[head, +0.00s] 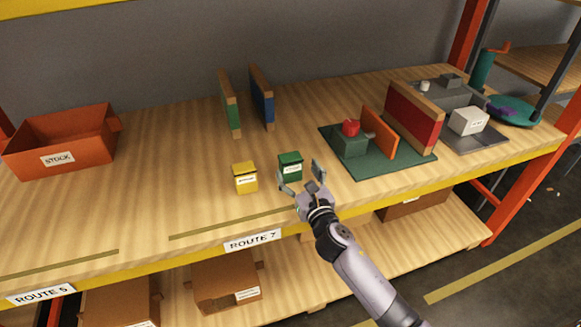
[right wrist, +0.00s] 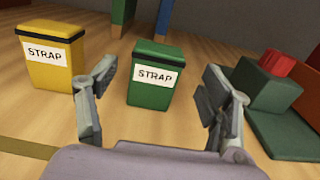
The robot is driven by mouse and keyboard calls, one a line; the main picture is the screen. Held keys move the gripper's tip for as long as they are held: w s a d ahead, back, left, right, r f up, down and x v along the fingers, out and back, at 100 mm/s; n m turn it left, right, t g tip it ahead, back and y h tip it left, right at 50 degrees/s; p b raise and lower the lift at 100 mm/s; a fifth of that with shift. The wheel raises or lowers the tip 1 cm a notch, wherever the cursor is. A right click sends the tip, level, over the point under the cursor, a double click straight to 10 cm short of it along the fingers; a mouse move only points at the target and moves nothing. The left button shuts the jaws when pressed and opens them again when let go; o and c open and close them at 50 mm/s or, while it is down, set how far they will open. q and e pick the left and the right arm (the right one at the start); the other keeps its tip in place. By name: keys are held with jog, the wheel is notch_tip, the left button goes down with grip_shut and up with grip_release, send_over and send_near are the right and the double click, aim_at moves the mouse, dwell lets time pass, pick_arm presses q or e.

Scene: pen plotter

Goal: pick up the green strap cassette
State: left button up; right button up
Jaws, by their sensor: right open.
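My left gripper is not in view.
A green and a blue upright panel (head: 262,97) stand behind. A dark green base (head: 375,168) with a red knob and orange plate lies to the right. An orange STOCK bin (head: 60,140) is at far left. The shelf between bin and yellow cassette is clear.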

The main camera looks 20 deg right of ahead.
aim_at(293, 166)
jog(key=shift+w+a+f, duration=0.1)
jog(key=shift+w+f, duration=0.05)
jog(key=shift+w, duration=0.85)
jog(key=shift+w+a+f, duration=0.1)
jog(key=shift+w, duration=0.85)
jog(key=shift+w+a+f, duration=0.1)
jog(key=shift+w+f, duration=0.05)
jog(key=shift+w, duration=0.85)
jog(key=shift+d, duration=0.1)
jog(key=shift+c, duration=0.5)
jog(key=c, duration=1.2)
